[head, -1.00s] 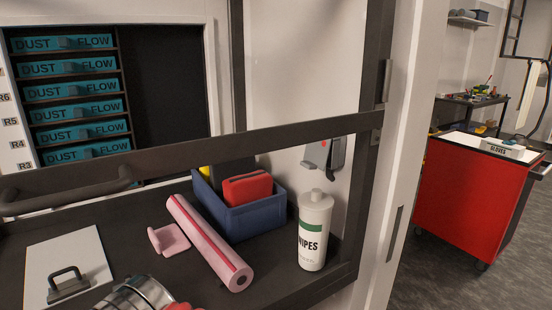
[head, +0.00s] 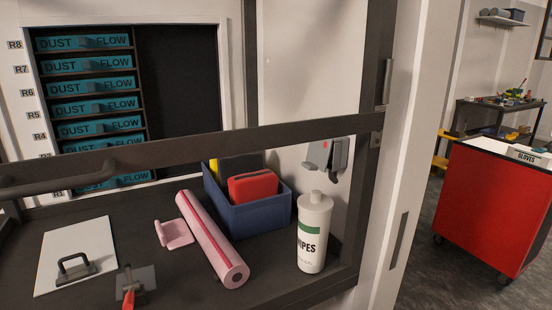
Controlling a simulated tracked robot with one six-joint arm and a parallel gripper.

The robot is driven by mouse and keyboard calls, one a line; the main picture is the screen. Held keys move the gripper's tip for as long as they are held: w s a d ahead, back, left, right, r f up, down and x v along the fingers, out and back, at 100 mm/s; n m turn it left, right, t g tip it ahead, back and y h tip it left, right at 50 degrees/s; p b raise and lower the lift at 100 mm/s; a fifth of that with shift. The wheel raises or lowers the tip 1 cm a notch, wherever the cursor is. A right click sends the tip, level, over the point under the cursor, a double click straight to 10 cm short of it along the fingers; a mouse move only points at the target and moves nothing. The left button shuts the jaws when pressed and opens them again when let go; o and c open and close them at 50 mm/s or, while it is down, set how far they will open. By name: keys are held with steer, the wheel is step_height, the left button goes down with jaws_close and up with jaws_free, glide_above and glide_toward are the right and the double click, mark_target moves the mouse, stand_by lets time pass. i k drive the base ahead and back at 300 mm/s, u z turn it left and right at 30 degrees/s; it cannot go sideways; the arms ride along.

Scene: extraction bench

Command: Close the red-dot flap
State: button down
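A small grey wall fitting (head: 338,157) with a red dot is on the white wall, above and behind the wipes bottle. A light grey plate carries the dot, and a darker grey part stands at its right side, seeming to stick out. It is too small to tell for sure how far the flap is open. The fitting is behind the dark frame bar, right of the blue bin. My gripper is not in view.
A dark frame bar (head: 200,145) with a handle crosses in front of the bench. A blue bin (head: 262,216), pink roll (head: 208,235), wipes bottle (head: 314,240), white board with a handle (head: 78,240) and red-handled item (head: 130,290) are on the bench. A red cart (head: 490,205) stands right.

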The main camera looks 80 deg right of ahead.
mark_target(319, 154)
steer(key=u, duration=0.85)
steer(key=k, duration=1.5)
steer(key=z, duration=0.55)
steer(key=i, duration=0.95)
steer(key=z, duration=0.05)
